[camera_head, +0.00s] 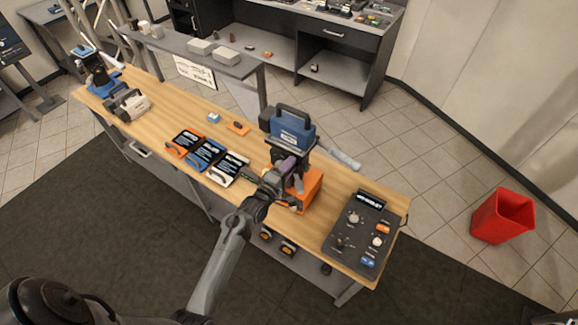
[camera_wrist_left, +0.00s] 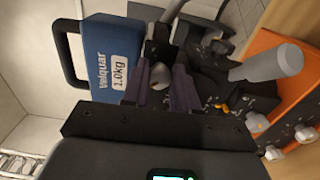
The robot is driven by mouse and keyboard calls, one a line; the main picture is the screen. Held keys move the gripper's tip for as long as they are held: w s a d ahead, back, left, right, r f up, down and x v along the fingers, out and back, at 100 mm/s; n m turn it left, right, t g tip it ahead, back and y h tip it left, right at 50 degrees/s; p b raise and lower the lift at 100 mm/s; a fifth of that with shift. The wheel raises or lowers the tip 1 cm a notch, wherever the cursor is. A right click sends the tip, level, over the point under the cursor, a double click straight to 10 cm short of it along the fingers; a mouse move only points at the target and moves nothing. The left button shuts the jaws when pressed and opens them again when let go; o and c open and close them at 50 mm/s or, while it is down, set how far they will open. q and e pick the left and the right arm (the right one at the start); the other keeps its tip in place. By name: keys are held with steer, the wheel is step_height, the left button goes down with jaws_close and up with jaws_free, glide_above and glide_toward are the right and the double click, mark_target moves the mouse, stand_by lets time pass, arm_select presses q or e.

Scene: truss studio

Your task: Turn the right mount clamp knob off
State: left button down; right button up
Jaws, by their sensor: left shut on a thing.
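The right mount is a dark clamp assembly on an orange base (camera_head: 312,188) on the wooden workbench. A blue weight (camera_head: 293,128) with a dark handle sits on top of it; in the left wrist view the weight (camera_wrist_left: 113,52) reads "Velquar 1.0kg". My left gripper (camera_head: 287,168) is at the near side of the mount. In the left wrist view, a rounded grey clamp knob (camera_wrist_left: 160,75) lies between the purple fingers (camera_wrist_left: 158,88), which are shut on it. A grey cylindrical handle (camera_wrist_left: 270,64) sticks out beside it. The gripper partly hides the knob. My right gripper is not in view.
A dark control panel (camera_head: 348,246) with knobs lies right of the mount. Orange, blue and white cases (camera_head: 207,154) lie left of it. Another mount (camera_head: 98,78) stands at the bench's far left. A red bin (camera_head: 502,216) stands on the floor.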

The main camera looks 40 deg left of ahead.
arm_select(q)
steer(key=c, duration=0.9)
jaws_free()
steer(key=shift+o, duration=0.2)
steer(key=shift+s, duration=0.1)
steer(key=s+d+b, duration=0.1)
steer(key=s, duration=0.9)
steer(key=shift+s, duration=0.3)
steer(key=shift+d, duration=0.1)
